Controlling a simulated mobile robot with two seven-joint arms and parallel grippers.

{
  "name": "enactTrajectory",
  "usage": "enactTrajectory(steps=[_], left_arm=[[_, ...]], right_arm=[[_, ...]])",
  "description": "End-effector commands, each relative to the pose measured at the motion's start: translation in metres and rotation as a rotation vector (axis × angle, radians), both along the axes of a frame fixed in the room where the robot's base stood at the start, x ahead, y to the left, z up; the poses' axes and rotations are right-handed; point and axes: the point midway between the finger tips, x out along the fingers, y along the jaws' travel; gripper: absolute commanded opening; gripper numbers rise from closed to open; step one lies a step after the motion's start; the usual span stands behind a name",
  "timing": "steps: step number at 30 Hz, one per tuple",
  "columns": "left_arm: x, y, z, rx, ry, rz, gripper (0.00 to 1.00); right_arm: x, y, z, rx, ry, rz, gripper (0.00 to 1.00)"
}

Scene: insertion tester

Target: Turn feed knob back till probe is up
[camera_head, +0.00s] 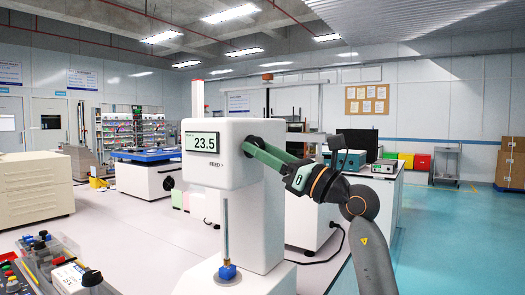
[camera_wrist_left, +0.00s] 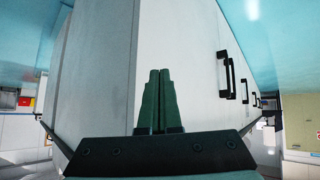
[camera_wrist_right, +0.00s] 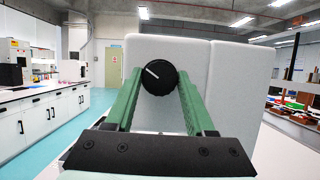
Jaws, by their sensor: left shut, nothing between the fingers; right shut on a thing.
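The white tester (camera_head: 220,150) stands in the middle of the head view, its display (camera_head: 202,142) reading 23.5 above a FEED label. Its thin grey probe (camera_head: 225,222) hangs upright under the overhanging head. The probe's lower end meets a blue piece (camera_head: 227,271) on the base; I cannot tell how deep it sits. My right gripper (camera_head: 254,145) is at the tester's right side. In the right wrist view its green fingers are shut on the black feed knob (camera_wrist_right: 159,77), whose white mark points up and left. My left gripper (camera_wrist_left: 158,76) is shut and empty, away from the tester.
A grey tray (camera_head: 45,268) of small parts lies at the lower left. A beige drawer cabinet (camera_head: 35,185) stands at the left. A bench with a blue top (camera_head: 148,154) is behind. Open teal floor (camera_head: 450,235) lies at the right.

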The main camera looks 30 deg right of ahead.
Motion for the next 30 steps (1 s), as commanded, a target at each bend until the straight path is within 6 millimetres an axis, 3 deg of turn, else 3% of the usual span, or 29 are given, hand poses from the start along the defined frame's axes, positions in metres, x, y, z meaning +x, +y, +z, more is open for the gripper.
enactTrajectory(steps=[28, 29, 30], left_arm=[[-0.0002, 0.0005, 0.0001, 0.001, -0.001, -0.001, 0.00], [-0.0002, 0.0005, 0.0001, 0.001, -0.001, -0.001, 0.00], [-0.0002, 0.0005, 0.0001, 0.001, -0.001, -0.001, 0.00]], right_arm=[[0.0001, 0.0000, -0.0004, 0.000, 0.001, 0.000, 0.00], [0.0001, 0.0000, -0.0004, 0.000, 0.001, 0.000, 0.57], [0.0001, 0.0000, -0.0004, 0.000, 0.001, 0.000, 0.61]])
